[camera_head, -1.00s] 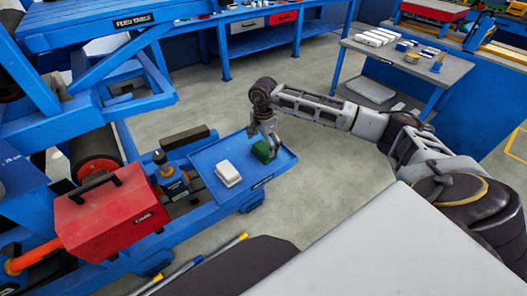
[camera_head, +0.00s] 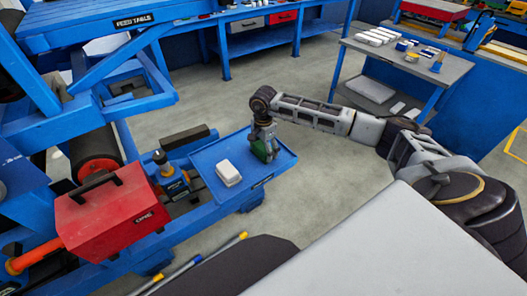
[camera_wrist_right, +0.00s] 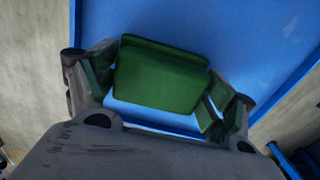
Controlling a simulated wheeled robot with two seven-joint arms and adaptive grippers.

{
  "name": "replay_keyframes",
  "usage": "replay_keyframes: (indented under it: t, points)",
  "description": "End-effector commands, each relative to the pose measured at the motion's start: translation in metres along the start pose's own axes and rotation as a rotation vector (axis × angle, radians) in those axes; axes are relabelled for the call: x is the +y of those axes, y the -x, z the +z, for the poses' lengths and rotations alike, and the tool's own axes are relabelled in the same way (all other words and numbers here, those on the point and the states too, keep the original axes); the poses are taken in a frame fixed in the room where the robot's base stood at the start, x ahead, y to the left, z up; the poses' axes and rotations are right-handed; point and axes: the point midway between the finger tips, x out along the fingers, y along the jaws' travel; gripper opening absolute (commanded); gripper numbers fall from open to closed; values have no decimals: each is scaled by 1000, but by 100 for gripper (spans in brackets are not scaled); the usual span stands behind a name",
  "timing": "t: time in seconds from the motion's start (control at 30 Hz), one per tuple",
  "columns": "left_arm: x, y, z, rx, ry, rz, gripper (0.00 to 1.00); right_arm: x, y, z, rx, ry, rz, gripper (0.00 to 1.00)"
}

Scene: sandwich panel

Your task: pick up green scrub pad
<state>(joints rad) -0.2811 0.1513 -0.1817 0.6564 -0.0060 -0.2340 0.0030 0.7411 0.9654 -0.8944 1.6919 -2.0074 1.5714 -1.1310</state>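The green scrub pad (camera_wrist_right: 160,78) lies on a blue tray (camera_head: 218,195) and is dark green and blocky. In the head view the pad (camera_head: 259,153) is partly hidden by my right gripper (camera_head: 265,146). That gripper points down over the pad with its fingers low around it. In the right wrist view the pad lies between the two spread fingers, with a small gap visible on the right side. The fingers look open and not closed on it. My left gripper is not in view.
A white block (camera_head: 228,172) lies on the same tray, left of the pad. A red toolbox (camera_head: 110,215) and a small blue-and-black device (camera_head: 172,180) stand left of the tray. A grey workbench (camera_head: 415,62) stands at the back right. Floor is clear beyond the tray.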

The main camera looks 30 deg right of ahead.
Motion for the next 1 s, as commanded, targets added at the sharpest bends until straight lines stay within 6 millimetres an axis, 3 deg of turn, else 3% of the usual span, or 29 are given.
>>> replay_keyframes:
  t: [0.03, 0.2, 0.63, 1.0]
  points:
    - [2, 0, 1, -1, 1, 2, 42, 0, 0, 0, 0, 0, 0, 70]
    - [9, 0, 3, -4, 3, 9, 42, 0, 0, 0, 0, 0, 1, 51]
    - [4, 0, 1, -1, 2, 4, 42, 1, 5, 0, 0, 0, 2, 51]
    - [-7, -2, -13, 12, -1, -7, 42, 0, 51, 0, 1, 1, -2, 51]
